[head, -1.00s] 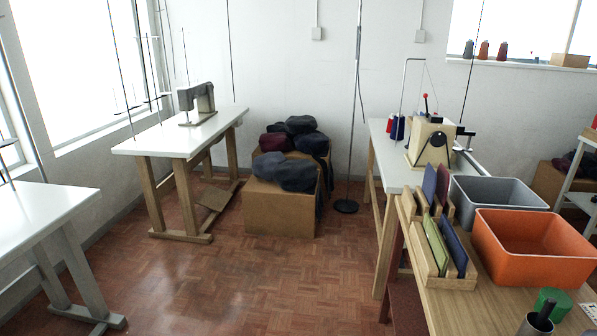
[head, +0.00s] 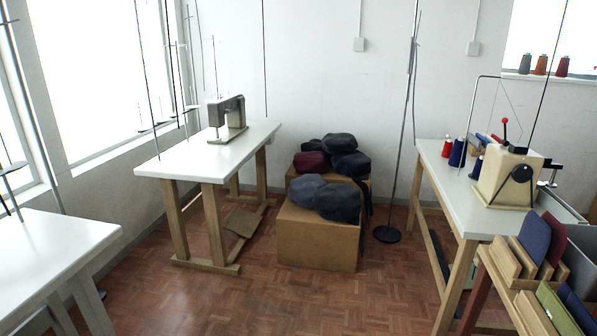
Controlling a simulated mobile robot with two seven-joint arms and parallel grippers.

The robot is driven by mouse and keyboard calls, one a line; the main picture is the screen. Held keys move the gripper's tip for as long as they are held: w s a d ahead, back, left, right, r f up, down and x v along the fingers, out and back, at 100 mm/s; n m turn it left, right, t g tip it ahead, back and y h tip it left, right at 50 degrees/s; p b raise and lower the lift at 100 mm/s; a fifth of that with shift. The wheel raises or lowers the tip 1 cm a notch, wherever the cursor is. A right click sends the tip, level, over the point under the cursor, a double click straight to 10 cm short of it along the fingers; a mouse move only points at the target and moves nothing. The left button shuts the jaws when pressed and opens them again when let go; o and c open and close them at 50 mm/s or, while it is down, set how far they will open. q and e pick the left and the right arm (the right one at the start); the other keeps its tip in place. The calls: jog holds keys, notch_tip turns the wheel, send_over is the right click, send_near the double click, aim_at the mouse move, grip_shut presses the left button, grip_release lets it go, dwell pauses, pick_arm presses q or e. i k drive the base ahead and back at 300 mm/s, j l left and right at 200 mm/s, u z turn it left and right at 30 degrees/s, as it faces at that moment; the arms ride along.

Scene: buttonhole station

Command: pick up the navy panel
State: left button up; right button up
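A navy panel (head: 535,236) stands upright, leaning in the wooden rack (head: 505,262) at the right edge of the head view, beside a maroon panel (head: 554,242). In the nearer part of the rack stand a green panel (head: 557,310) and a second dark blue panel (head: 580,306), both cut off by the picture's lower edge. I cannot tell which of the two blue ones the task names. Neither of my grippers is in view.
A white table with a buttonhole machine (head: 508,178) and thread cones (head: 457,153) stands beyond the rack. A grey bin (head: 563,208) shows partly behind the panels. Boxes with dark caps (head: 338,203), a pole stand (head: 387,234) and a sewing table (head: 207,157) stand farther off. The middle floor is clear.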

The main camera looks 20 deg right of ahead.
aim_at(535, 235)
jog(key=i+z, duration=0.2)
jog(key=z, duration=0.15)
jog(key=i+z, duration=0.2)
jog(key=z, duration=0.15)
jog(key=i+j+z, duration=0.15)
jog(key=z, duration=0.25)
jog(key=i+j+z, duration=0.1)
jog(key=z, duration=0.4)
jog(key=i+j+z, duration=0.25)
jog(key=z, duration=0.2)
jog(key=i+j+z, duration=0.2)
jog(key=z, duration=0.3)
jog(key=j+z, duration=0.35)
jog(key=z, duration=0.15)
jog(key=i+j+z, duration=0.1)
jog(key=j+z, duration=0.25)
jog(key=i+j+z, duration=0.1)
jog(key=j+z, duration=0.7)
jog(key=j, duration=0.25)
jog(key=k, duration=0.05)
